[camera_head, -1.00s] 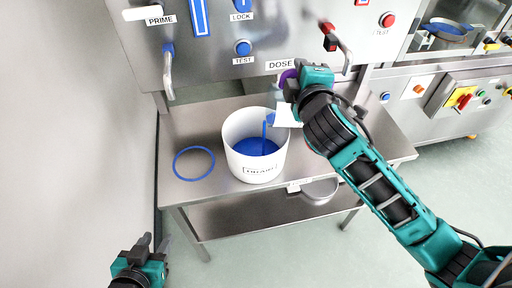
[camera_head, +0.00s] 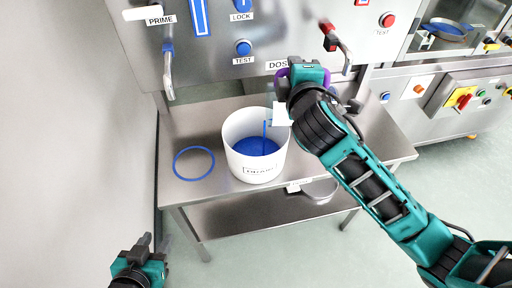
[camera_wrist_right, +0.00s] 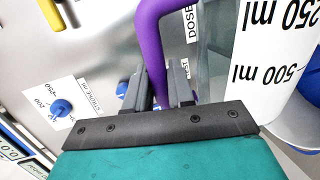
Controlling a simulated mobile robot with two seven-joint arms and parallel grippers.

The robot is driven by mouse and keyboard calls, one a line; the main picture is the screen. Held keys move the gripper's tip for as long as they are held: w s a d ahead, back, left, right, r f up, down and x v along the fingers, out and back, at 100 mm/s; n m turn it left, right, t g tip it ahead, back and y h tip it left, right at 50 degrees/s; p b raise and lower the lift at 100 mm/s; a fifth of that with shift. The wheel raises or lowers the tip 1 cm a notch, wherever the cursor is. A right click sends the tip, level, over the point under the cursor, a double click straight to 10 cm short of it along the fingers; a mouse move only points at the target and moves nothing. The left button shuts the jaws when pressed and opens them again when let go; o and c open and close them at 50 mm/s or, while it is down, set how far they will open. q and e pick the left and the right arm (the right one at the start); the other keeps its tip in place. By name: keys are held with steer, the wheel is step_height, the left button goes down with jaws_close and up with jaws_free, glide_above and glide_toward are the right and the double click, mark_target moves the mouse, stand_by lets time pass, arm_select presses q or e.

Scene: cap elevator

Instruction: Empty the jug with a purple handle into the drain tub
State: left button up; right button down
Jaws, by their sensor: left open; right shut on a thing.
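The jug, clear with a white scale label (camera_head: 282,114), is held above the right rim of the white drain tub (camera_head: 258,172). My right gripper (camera_head: 286,86) is shut on its purple handle (camera_head: 282,74). The handle (camera_wrist_right: 150,45) runs between the fingers in the right wrist view, with the marked jug wall (camera_wrist_right: 275,65) beside it. My gripper hides much of the jug in the head view. Blue liquid (camera_head: 255,146) lies in the tub, and a thin upright blue streak (camera_head: 264,132) stands above it. My left gripper (camera_head: 152,243) is open and empty at the lower left.
The tub stands on a steel table (camera_head: 225,112). A blue ring (camera_head: 194,163) lies left of it. Behind is a panel with a lever (camera_head: 168,75), a blue TEST button (camera_head: 243,48) and a red-ended lever (camera_head: 338,45). A bowl (camera_head: 320,190) sits below the table's front edge.

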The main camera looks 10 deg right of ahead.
mark_target(281, 69)
steer(key=shift+a+r+n, duration=0.2)
steer(key=shift+a+n, duration=0.1)
steer(key=shift+a, duration=0.2)
steer(key=shift+w+a, duration=0.1)
stand_by(0.4)
steer(key=shift+a+r+n, duration=0.15)
steer(key=shift+a+n, duration=0.15)
steer(key=shift+a, duration=0.1)
steer(key=shift+w+a+r+n, duration=0.1)
steer(key=shift+a+n, duration=0.2)
steer(key=shift+a, duration=0.2)
stand_by(2.0)
